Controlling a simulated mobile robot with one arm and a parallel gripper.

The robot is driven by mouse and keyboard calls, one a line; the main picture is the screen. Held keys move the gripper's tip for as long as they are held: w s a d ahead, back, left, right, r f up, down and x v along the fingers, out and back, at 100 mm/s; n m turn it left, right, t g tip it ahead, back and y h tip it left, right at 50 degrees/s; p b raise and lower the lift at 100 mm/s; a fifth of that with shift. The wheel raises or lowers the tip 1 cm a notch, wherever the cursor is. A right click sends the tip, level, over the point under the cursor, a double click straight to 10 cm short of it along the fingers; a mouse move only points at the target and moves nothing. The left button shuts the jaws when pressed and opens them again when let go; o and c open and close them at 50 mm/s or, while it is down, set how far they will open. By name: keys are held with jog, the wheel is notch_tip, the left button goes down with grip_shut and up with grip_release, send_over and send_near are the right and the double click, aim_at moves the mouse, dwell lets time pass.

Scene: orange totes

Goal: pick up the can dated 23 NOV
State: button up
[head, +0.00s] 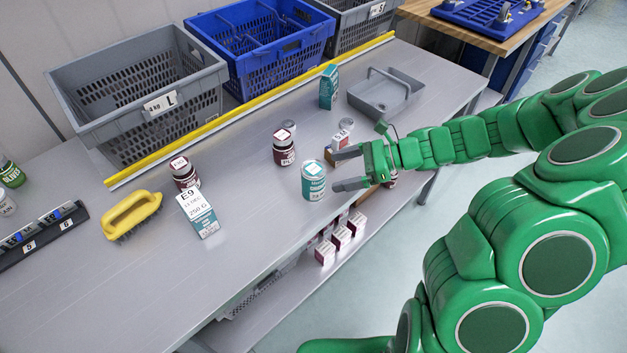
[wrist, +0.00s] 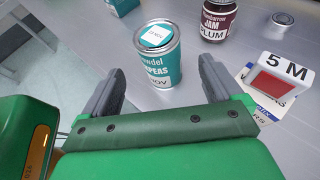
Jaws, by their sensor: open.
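A teal and white can (head: 313,182) stands upright on the grey table near its front edge.
A jam jar (head: 284,150) stands behind the can; another jar (head: 184,174) is farther left. A box marked 5 M (wrist: 280,80) is right of the gripper in the wrist view. A carton (head: 199,214) and yellow brush (head: 131,214) stand left. Crates (head: 150,95) line the back.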

aim_at(313, 178)
jog(key=shift+a+f, duration=0.2)
jog(key=shift+f, duration=0.2)
jog(key=shift+x, duration=3.75)
jog(key=shift+d, duration=0.1)
jog(key=c, duration=1.3)
jog(key=shift+r, duration=0.1)
